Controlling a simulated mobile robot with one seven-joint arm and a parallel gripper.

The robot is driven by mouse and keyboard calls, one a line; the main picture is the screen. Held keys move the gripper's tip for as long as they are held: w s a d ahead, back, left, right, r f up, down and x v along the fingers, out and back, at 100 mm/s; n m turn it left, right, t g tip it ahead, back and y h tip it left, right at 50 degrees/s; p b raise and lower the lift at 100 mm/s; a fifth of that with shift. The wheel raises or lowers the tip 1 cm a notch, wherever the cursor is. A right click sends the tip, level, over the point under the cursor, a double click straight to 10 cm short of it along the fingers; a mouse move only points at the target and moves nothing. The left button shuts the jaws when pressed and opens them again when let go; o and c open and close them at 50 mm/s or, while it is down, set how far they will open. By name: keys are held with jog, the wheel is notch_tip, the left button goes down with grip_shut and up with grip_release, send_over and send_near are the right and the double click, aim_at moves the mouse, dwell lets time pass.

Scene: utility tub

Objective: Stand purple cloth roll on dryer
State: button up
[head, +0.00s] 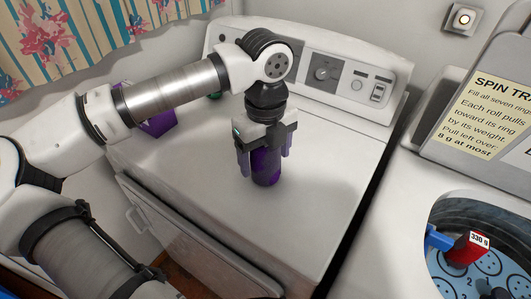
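A purple cloth roll (265,168) stands upright on the top of the white dryer (310,195), near the middle. Its upper part is hidden by my gripper. My gripper (265,160) points down over the roll, with one finger on its left and one on its right. The fingers are spread wide, out near the ends of the gripper body, and look slightly apart from the roll. The roll's lower end appears to rest on the dryer top.
A purple box-like object (158,122) sits at the dryer's back left, partly behind my arm, with a small green thing (214,96) near it. The control panel (335,75) rises behind. The dryer's front and right top are clear.

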jog(key=shift+r, duration=0.1)
jog(key=shift+r+p, duration=0.25)
jog(key=shift+p, duration=0.1)
notch_tip(320, 180, up, 12)
jog(key=shift+f+b, duration=0.15)
jog(key=shift+b, duration=0.6)
jog(key=shift+d, duration=0.1)
